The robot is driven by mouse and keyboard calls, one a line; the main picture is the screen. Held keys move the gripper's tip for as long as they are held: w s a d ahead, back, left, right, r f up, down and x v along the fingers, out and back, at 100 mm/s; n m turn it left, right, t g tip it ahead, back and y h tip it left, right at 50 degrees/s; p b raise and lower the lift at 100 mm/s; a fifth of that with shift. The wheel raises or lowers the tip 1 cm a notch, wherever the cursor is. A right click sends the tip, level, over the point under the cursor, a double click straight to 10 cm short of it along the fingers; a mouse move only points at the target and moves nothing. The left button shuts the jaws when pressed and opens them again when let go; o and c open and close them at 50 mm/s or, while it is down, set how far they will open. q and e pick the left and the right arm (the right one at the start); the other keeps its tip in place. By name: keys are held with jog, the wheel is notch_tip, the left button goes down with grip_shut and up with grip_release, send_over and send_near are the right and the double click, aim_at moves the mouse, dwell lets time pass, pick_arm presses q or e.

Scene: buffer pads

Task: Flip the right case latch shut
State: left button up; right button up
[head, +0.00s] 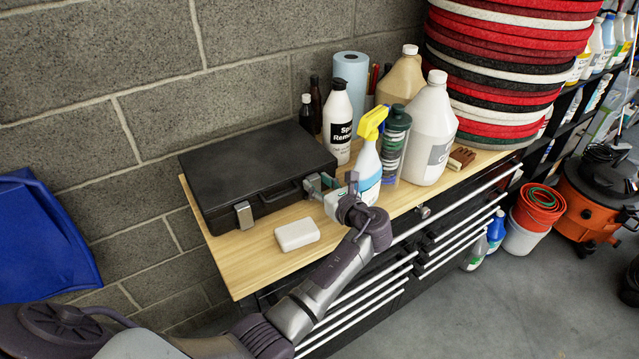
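A black case (255,165) lies with its lid down on the wooden top of a tool cabinet, its handle and latches facing front. The left case latch (243,214) is a silver plate on the front face. My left gripper (320,184) is at the right end of the case front, where the right latch sits. The gripper covers most of that latch, so its position and any contact cannot be made out. The gripper's fingers are small and partly hidden by its own body and wrist. My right gripper is not in view.
A white block (297,234) lies on the wooden top (262,262) in front of the case. A yellow-headed spray bottle (368,160) stands close to the right of my gripper. More bottles, a white jug (430,130) and stacked pads (505,70) fill the right side.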

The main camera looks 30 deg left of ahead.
pick_arm(q)
jog(key=shift+o, duration=1)
jog(key=shift+d, duration=0.1)
jog(key=v, duration=0.7)
jog(key=shift+s+d, duration=0.1)
jog(key=shift+s, duration=0.05)
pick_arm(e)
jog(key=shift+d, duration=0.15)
